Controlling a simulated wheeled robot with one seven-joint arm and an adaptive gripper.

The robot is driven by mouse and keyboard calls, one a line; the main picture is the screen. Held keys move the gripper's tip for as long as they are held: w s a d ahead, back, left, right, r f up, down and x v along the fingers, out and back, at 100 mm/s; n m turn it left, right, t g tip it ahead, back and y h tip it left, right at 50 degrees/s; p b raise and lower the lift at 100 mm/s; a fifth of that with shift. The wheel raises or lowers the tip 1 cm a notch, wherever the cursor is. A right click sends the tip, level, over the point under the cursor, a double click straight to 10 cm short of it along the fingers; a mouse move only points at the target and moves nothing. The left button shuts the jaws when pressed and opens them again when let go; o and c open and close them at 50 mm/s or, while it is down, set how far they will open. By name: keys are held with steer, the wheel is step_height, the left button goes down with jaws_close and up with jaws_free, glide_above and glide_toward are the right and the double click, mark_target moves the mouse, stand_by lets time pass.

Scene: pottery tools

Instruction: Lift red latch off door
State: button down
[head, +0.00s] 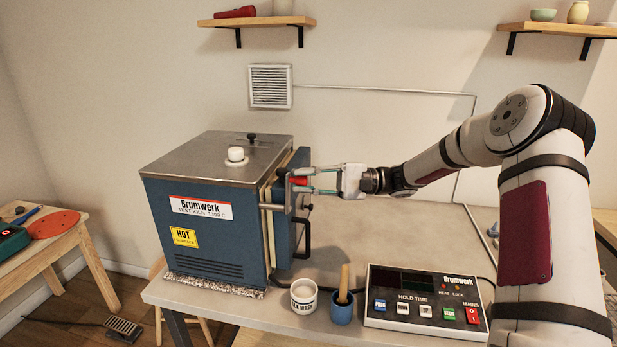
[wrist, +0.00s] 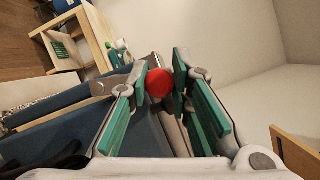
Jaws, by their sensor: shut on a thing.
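A blue kiln (head: 205,215) stands on the grey bench, with its blue door (head: 287,205) on the right side. The red latch (head: 299,181) shows at the upper part of the door as a small red knob. It also shows in the wrist view as a round red end (wrist: 159,83) between the fingertips. My gripper (head: 305,180) reaches in from the right and is shut on the red latch; its green-padded fingers show on both sides of it in the wrist view (wrist: 160,80). The latch's far parts are hidden behind the fingers and door edge.
A control box (head: 426,300) with buttons, a white jar (head: 304,296) and a blue cup (head: 342,308) holding a wooden handle stand along the bench front. A black door handle (head: 305,238) sits below my gripper. A white knob-like piece (head: 236,155) stands on the kiln top.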

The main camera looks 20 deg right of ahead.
steer(key=shift+s+a+n+h+p, duration=0.25)
steer(key=shift+s+n+p, duration=0.15)
steer(key=shift+n, duration=0.2)
steer(key=shift+s+a+n+h+p, duration=0.25)
steer(key=shift+s+n, duration=0.15)
steer(key=shift+n, duration=0.2)
steer(key=shift+s+a+n, duration=0.1)
steer(key=shift+s+n, duration=0.1)
steer(key=shift+n, duration=0.3)
steer(key=shift+f, duration=0.1)
steer(key=c, duration=1.4)
jaws_free()
steer(key=shift+c, duration=0.2)
steer(key=s+d, duration=0.1)
steer(key=d, duration=1)
steer(key=shift+s+d+r, duration=0.2)
steer(key=shift+s+d, duration=0.05)
steer(key=shift+d, duration=0.15)
